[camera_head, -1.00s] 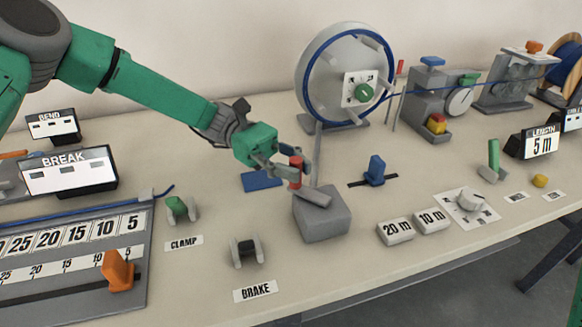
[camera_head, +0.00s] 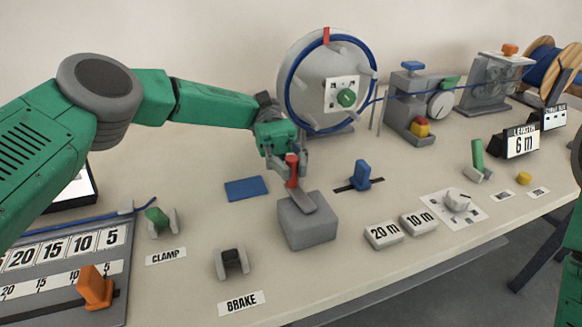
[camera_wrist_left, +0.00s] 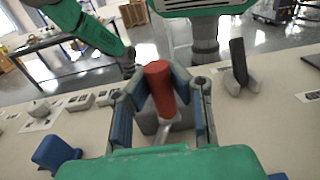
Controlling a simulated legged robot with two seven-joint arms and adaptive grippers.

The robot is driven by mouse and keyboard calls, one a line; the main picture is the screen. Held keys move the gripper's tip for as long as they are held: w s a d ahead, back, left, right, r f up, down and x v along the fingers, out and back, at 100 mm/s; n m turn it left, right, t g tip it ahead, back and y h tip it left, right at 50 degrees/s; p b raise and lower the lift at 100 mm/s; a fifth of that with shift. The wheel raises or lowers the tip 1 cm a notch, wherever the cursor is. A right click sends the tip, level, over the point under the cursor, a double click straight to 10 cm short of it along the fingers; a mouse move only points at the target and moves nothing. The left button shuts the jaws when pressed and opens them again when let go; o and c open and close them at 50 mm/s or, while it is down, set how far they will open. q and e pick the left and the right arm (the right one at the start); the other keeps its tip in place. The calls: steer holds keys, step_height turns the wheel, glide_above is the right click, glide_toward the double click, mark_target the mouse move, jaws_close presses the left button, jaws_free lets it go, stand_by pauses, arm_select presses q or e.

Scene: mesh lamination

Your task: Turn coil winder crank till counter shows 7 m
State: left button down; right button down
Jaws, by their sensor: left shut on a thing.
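The crank is a grey box (camera_head: 307,226) with a grey arm and an upright red handle (camera_head: 292,170). My left gripper (camera_head: 291,168) is shut on the red handle, which also shows between the fingers in the left wrist view (camera_wrist_left: 160,88). The winder wheel (camera_head: 328,82) stands behind, with a blue rim and a red mark at its top. The length counter (camera_head: 521,141) at the right reads 6 m.
A blue slider (camera_head: 361,175), 20 m (camera_head: 383,236) and 10 m (camera_head: 419,222) blocks and a dial (camera_head: 458,200) lie right of the crank. The clamp lever (camera_head: 158,219) and brake lever (camera_head: 232,262) stand left. A blue pad (camera_head: 246,188) lies flat behind the crank.

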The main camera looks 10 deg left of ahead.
arm_select(q)
steer(key=shift+r, duration=0.1)
steer(key=c, duration=1.4)
jaws_free()
step_height(320, 180, up, 10)
steer(key=shift+w+f, duration=0.1)
